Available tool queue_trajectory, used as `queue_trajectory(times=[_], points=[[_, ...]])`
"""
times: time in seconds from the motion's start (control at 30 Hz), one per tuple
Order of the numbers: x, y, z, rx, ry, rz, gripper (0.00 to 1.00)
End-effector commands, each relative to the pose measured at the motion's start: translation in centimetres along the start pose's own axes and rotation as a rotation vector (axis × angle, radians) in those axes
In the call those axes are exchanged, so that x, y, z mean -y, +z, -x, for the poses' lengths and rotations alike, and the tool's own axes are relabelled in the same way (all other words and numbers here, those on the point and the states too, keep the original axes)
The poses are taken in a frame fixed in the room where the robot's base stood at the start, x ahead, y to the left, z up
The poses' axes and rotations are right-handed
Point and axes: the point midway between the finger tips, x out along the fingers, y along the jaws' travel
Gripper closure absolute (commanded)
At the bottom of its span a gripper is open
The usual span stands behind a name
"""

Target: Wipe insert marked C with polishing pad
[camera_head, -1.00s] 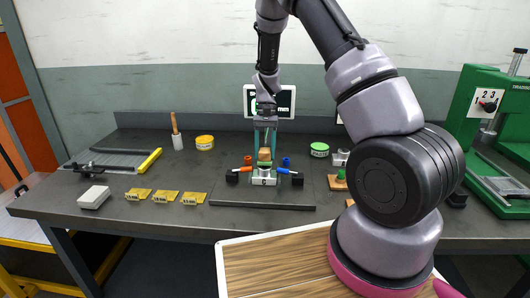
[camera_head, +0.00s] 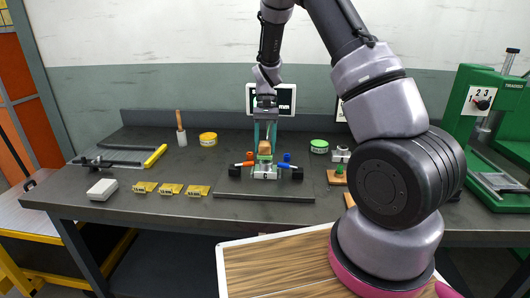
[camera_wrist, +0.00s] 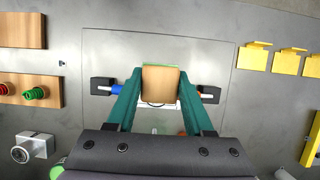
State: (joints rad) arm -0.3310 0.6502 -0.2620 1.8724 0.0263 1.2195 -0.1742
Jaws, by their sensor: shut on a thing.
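My gripper (camera_head: 265,138) is shut on a wooden block with a green underside, the polishing pad (camera_head: 265,147). The pad also shows between the teal fingers in the wrist view (camera_wrist: 160,80), with a thin green edge at its top. The pad is over a small metal fixture (camera_head: 265,172) in the middle of the table, its green face close to the fixture's top. I cannot tell whether they touch. The pad hides the top of the fixture, and any insert with its mark C is hidden or too small to read.
Orange and blue handles with black ends flank the fixture. A dark bar (camera_head: 264,197) lies in front. Yellow plates (camera_head: 170,190), a white box (camera_head: 102,190) and a yellow tin (camera_head: 208,139) are left. A green tin (camera_head: 319,146), wooden board (camera_head: 337,178) and green press (camera_head: 484,105) are right.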

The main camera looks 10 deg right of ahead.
Motion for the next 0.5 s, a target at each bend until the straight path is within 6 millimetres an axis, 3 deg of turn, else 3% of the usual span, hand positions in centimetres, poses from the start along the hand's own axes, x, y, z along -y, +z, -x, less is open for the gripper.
queue_trajectory(times=[0.5], points=[[0.0,2.3,3.8,-0.001,-0.004,-0.006,1.0]])
